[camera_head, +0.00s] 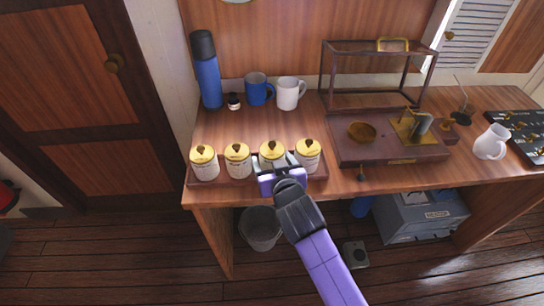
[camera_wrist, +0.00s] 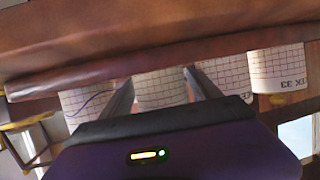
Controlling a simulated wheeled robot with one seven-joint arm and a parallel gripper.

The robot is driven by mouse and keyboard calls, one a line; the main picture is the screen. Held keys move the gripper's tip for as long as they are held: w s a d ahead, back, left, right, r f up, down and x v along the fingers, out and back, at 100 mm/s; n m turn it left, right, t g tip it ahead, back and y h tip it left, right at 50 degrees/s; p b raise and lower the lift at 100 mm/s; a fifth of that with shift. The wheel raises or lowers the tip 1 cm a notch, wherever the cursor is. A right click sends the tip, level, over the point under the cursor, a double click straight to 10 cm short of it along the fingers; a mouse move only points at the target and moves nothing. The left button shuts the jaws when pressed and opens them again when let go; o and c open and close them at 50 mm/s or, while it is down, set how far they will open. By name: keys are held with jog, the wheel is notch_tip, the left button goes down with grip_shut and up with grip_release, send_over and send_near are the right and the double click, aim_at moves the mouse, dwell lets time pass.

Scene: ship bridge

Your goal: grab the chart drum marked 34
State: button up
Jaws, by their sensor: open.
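Four-in-a-row white chart drums with gold lids stand in a low wooden rack (camera_head: 198,183) at the desk's front left. My gripper (camera_head: 273,164) is open at the third drum from the left (camera_head: 272,148). In the wrist view my gripper's fingers (camera_wrist: 160,76) lie either side of a gridded drum (camera_wrist: 160,90); I cannot tell whether they touch it. Its number is hidden. The far right drum in that view (camera_wrist: 278,68) reads 33, upside down. The drum beside it (camera_wrist: 228,76) shows a partly hidden label. No 34 is readable. The fourth drum (camera_head: 308,154) is close to the right finger.
A wooden instrument base (camera_head: 375,150) lies to the right. A bin (camera_head: 262,230) stands below the desk.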

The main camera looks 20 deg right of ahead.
jog(key=shift+w+f, duration=0.1)
jog(key=shift+w, duration=0.15)
jog(key=c, duration=1.3)
